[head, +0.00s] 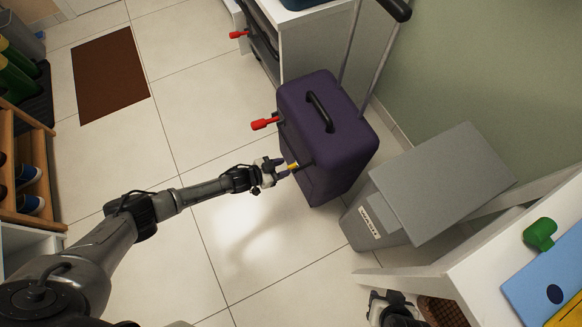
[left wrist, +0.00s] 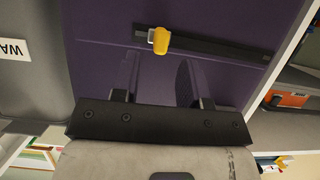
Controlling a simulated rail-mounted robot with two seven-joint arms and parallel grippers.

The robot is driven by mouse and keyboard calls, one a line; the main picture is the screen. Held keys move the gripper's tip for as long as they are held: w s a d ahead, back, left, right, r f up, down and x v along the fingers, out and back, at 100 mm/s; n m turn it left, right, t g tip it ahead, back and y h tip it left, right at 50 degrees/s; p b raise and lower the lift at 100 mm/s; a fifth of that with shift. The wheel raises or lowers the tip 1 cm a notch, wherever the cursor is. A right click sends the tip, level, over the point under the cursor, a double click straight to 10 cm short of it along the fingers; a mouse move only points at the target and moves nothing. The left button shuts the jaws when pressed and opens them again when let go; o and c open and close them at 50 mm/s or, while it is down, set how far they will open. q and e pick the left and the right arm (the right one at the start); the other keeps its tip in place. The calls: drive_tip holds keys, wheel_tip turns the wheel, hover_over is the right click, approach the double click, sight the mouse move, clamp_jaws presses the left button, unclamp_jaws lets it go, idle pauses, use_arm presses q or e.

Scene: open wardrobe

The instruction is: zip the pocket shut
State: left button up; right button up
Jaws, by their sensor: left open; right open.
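A purple suitcase (head: 340,160) stands upright on the tiled floor with its pull handle raised. In the left wrist view, a dark zip track (left wrist: 215,52) runs across its purple face (left wrist: 100,60). A yellow zip pull (left wrist: 159,40) sits near the left end of that track; it also shows in the head view (head: 293,166). My left gripper (head: 283,167) is at the suitcase's left side. Its open fingers (left wrist: 158,66) point at the face, with the pull just beyond and between the tips, apparently not gripped. My right gripper (head: 390,300) is low at the bottom edge, partly cut off.
A red handle (head: 265,123) sticks out beside the suitcase. A grey bin (head: 385,215) with a flat lid (head: 440,180) stands close on the right. A white cabinet (head: 320,45) is behind. A shoe rack (head: 25,170) is at far left. Floor left of the suitcase is clear.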

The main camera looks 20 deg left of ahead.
sight(290, 166)
use_arm(q)
drive_tip(key=shift+b+x, duration=0.55)
drive_tip(key=shift+x, duration=0.65)
drive_tip(key=shift+b+x, duration=0.4)
drive_tip(key=shift+x, duration=0.45)
drive_tip(key=shift+s, duration=0.15)
clamp_jaws()
